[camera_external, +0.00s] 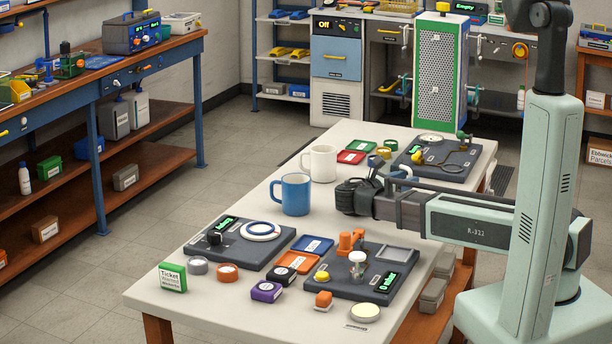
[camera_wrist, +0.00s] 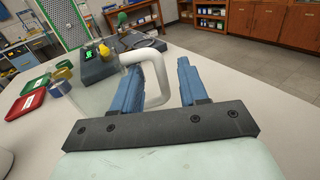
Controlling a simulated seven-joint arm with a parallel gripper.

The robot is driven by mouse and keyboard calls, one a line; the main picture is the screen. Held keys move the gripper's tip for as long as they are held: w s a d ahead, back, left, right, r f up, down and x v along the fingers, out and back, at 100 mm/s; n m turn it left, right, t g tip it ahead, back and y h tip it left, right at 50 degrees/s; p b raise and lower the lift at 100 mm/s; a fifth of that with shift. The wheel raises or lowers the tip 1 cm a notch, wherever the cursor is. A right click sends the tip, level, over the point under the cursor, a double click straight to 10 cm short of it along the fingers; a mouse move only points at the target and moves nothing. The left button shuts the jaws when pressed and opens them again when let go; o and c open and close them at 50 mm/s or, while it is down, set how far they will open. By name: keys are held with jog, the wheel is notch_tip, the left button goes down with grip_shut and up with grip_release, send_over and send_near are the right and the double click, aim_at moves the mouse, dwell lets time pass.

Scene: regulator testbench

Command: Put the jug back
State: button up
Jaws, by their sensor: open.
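The jug shows in the wrist view as a thick white handle (camera_wrist: 158,72) joined to a pale, seemingly see-through body (camera_wrist: 105,88) on its left. My gripper (camera_wrist: 190,80) has its two blue fingers apart, with the handle's loop in the space between them. I cannot tell whether a finger touches it. In the external view my gripper (camera_external: 352,197) is low over the white table (camera_external: 225,300), right of a blue mug (camera_external: 292,195) and a white mug (camera_external: 320,164). The jug is mostly hidden behind my gripper there.
Red (camera_external: 351,157) and green (camera_external: 362,145) trays and a dark device (camera_external: 455,163) with a cable lie behind my gripper. Nearer are two dark consoles (camera_external: 240,245) (camera_external: 365,275) and several small blocks. Bare tabletop lies around the mugs.

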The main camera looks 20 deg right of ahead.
jog(key=v, duration=0.9)
jog(key=shift+s+a, duration=0.15)
jog(key=shift+a, duration=0.2)
